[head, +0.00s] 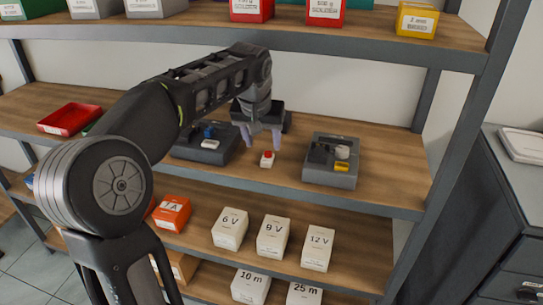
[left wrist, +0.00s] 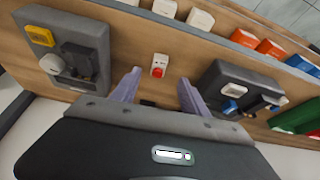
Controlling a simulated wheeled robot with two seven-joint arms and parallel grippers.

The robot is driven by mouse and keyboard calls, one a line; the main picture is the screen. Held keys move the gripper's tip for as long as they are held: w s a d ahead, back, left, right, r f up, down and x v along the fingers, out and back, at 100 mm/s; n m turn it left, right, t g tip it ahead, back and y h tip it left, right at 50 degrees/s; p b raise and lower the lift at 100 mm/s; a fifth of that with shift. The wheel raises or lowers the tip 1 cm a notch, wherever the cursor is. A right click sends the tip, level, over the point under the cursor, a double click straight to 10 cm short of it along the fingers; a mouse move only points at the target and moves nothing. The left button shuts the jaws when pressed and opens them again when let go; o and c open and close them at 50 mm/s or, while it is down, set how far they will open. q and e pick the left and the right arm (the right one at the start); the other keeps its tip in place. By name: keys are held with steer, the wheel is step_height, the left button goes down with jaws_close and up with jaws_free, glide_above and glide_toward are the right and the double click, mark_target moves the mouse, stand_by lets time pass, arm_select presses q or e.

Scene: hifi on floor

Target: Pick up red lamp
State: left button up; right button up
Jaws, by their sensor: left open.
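The red lamp (head: 267,158) is a small white block with a red top. It stands on the wooden middle shelf (head: 385,165) between two grey devices. In the left wrist view the lamp (left wrist: 159,66) shows beyond the fingertips, a little apart from them and roughly centred between them. My left gripper (head: 264,140) is open and empty, pointing down just above and behind the lamp in the head view. Its two purple fingers also show in the left wrist view (left wrist: 160,82). My right gripper is in neither view.
Grey devices stand left (head: 208,146) and right (head: 331,160) of the lamp, close to the gripper. A red tray (head: 69,119) lies farther left. The upper shelf edge (head: 330,38) runs above the arm.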

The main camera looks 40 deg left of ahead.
mark_target(267, 160)
arm_select(q)
steer(key=shift+x, duration=1.35)
steer(key=shift+x, duration=2.65)
steer(key=shift+d, duration=0.1)
steer(key=shift+c, duration=0.5)
jaws_close()
